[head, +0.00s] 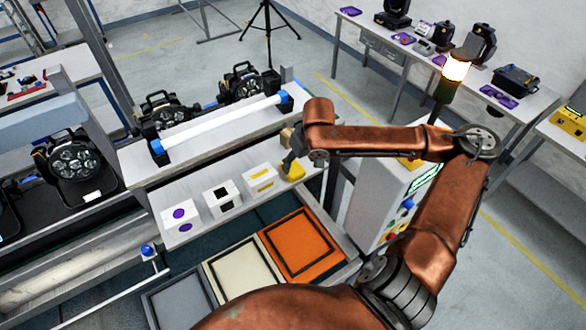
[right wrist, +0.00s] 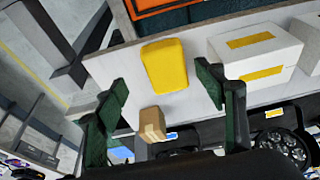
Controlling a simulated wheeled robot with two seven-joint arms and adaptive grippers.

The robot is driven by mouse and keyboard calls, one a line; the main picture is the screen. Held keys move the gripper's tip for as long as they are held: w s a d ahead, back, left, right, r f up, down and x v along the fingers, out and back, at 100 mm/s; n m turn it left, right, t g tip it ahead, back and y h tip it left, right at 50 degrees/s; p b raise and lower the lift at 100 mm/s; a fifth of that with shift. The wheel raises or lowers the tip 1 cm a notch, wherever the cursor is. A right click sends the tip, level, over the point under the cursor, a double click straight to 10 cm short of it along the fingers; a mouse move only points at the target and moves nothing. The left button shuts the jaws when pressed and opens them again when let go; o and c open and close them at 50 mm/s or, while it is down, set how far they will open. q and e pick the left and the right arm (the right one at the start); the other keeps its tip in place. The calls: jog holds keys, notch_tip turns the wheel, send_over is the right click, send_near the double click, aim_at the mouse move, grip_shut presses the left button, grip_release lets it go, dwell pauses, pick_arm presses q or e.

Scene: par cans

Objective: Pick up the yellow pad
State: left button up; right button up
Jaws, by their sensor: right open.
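The yellow pad (head: 293,171) lies at the right end of the light grey shelf, to the right of a white box with a yellow label. In the right wrist view the yellow pad (right wrist: 164,66) appears whole, just beyond and between the two dark green fingers. My right gripper (head: 289,161) is open and empty, close to the pad in the head view, where the fingers are small and partly hidden. My left gripper is out of view.
White boxes with purple (head: 178,214), black (head: 223,201) and yellow (head: 261,179) labels stand left of the pad. A small cardboard block (right wrist: 152,123) is near the fingers. Orange (head: 318,268), cream and grey trays lie in front; a white tube (head: 222,122) lies behind.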

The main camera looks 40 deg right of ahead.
aim_at(293, 167)
jog(key=w+f, duration=0.1)
jog(key=f, duration=0.1)
jog(key=w+f, duration=0.2)
jog(key=shift+w+a, duration=0.1)
jog(key=shift+a, duration=0.3)
jog(key=shift+w+d+f, duration=0.1)
jog(key=shift+w+f, duration=0.05)
jog(key=shift+f, duration=0.2)
jog(key=shift+s+d, duration=0.1)
jog(key=shift+s, duration=0.35)
jog(key=shift+w, duration=0.2)
jog(key=shift+c, duration=0.5)
jog(key=shift+w, duration=0.1)
jog(key=shift+c, duration=0.8)
jog(key=shift+s, duration=0.25)
jog(key=c, duration=0.5)
jog(key=shift+w, duration=0.1)
jog(key=shift+c, duration=1.4)
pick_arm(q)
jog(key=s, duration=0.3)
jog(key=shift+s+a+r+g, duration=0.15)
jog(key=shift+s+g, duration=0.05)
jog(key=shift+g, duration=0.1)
